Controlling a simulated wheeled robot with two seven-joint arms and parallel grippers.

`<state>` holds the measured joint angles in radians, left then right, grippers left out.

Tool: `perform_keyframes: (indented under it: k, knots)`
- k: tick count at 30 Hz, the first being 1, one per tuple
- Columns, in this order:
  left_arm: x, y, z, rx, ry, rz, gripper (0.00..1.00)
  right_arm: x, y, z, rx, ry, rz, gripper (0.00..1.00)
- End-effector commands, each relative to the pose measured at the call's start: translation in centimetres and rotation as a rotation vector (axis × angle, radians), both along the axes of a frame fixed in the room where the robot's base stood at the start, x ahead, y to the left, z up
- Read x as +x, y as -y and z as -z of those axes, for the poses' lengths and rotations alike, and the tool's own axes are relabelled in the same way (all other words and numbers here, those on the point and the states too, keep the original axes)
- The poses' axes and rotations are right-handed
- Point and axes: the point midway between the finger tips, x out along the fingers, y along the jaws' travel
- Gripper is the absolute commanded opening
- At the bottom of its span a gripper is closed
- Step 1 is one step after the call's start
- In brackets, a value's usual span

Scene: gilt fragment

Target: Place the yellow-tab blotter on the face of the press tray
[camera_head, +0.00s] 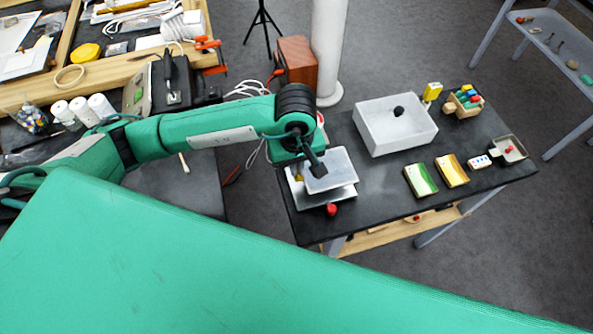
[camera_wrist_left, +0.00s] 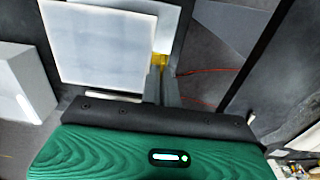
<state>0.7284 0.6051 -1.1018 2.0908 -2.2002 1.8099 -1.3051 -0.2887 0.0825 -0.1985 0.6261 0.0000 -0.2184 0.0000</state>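The yellow-tab blotter is a pale square sheet (camera_head: 333,168) near the left end of the dark table. Its yellow tab (camera_head: 299,177) shows beside my left gripper (camera_head: 316,167). In the left wrist view the sheet (camera_wrist_left: 110,48) is broad and flat, with the tab (camera_wrist_left: 158,61) at the fingertips (camera_wrist_left: 163,67). My left gripper appears shut on the tab. The press tray (camera_head: 322,198) is a pale plate under the blotter, partly hidden by it, with a red knob (camera_head: 331,209) at its front. The gap between them is hard to judge. My right gripper is out of view.
A white bin (camera_head: 378,139) with a dark lump inside stands to the right of the tray. A green-and-yellow pad (camera_head: 420,180), a yellow pad (camera_head: 452,170) and a small pan (camera_head: 508,150) lie farther right. A cluttered bench fills the upper left.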

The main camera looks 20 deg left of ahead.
Motion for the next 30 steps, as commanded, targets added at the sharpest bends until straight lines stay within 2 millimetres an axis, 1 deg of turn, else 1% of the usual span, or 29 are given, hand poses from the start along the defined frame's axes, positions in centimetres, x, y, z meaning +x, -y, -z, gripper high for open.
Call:
perform_keyframes:
  k: [7, 12, 13, 20, 24, 26, 27, 28, 30]
  knots:
    - [-0.1, 0.0, 1.8, 0.001, -0.003, 0.001, 0.00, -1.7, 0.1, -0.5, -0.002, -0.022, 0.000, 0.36]
    - [-0.1, 0.0, 4.2, 0.001, -0.003, 0.000, 0.00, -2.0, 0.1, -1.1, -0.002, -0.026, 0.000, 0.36]
    - [-0.1, 0.0, 4.4, 0.000, -0.002, 0.000, 0.00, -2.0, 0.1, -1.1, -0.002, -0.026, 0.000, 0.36]
    - [0.0, 0.0, 4.5, 0.000, 0.000, 0.001, 0.00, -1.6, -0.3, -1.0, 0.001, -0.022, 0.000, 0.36]
    - [0.0, 0.0, 4.9, 0.000, 0.000, 0.001, 0.00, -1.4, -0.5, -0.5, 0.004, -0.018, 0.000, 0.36]
    - [0.0, 0.0, 4.8, 0.000, 0.000, 0.001, 0.12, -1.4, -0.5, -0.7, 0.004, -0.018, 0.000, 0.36]
    - [0.0, 0.0, 4.8, 0.000, 0.000, 0.001, 0.20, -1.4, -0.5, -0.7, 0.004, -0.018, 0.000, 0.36]
    - [0.0, 0.0, 4.8, 0.000, 0.000, 0.001, 0.24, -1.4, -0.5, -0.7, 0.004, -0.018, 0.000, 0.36]
    - [0.0, 0.0, 4.7, 0.000, 0.000, 0.001, 0.24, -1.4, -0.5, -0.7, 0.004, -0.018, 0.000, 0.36]
